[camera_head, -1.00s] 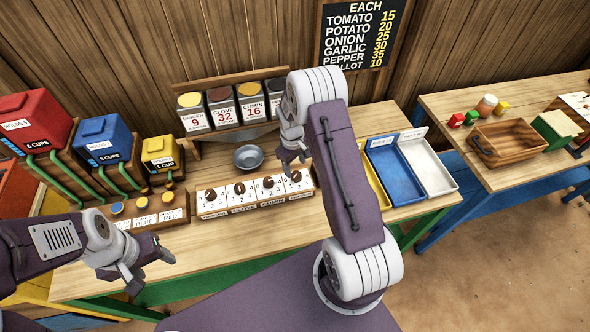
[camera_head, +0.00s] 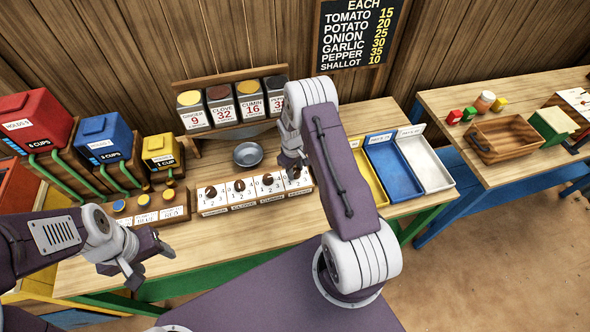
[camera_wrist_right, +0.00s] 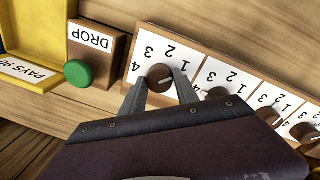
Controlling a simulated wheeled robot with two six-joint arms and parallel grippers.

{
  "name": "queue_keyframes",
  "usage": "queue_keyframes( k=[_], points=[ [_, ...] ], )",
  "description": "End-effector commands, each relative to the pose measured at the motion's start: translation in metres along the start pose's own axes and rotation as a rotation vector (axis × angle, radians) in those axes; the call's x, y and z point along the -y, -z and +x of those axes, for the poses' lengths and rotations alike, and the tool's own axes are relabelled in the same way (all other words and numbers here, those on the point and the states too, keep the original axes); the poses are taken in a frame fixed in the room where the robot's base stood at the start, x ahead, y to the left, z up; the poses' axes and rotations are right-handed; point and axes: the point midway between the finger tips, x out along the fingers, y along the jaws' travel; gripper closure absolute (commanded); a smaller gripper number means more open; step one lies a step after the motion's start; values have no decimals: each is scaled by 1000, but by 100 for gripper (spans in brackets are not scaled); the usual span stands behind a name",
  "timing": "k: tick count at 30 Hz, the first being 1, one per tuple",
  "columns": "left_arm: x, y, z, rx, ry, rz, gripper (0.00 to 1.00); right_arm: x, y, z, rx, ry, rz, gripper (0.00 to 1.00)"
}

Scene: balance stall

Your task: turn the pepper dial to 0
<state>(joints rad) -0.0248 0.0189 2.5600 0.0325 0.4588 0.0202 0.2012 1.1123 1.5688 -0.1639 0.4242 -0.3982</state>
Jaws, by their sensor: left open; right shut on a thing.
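The pepper dial (camera_wrist_right: 158,77) is a round brown knob on a white plate printed 1 to 4, at the left end of the dial row in the right wrist view. In the head view its plate (camera_head: 299,184) is at the row's right end, the knob largely covered by my gripper. My right gripper (camera_wrist_right: 160,82) is shut on this knob, one finger on each side. It also shows in the head view (camera_head: 293,166). I cannot read the pointer's number for certain. My left gripper (camera_head: 150,266) is open and empty in front of the button box.
Clove and cumin dials (camera_head: 239,187) stand left of the pepper dial. A green DROP button (camera_wrist_right: 78,73) sits close by it. A metal bowl (camera_head: 248,154) is behind the row, and yellow, blue and white trays (camera_head: 425,170) lie to the right. The front tabletop is clear.

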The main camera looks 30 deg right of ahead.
Motion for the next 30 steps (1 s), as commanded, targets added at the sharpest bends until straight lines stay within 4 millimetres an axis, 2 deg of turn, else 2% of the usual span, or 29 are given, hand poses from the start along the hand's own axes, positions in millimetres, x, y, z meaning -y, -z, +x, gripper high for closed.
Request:
queue_keyframes(
  k=[8,18,30],
  points=[
    [0,-1,13,0,0,0,42,0,0,2,8,-1,107,100],
    [1,-4,35,0,0,0,42,0,1,3,30,-1,390,100],
    [1,-5,51,0,0,0,42,-1,2,1,53,-1,671,100]
  ],
)
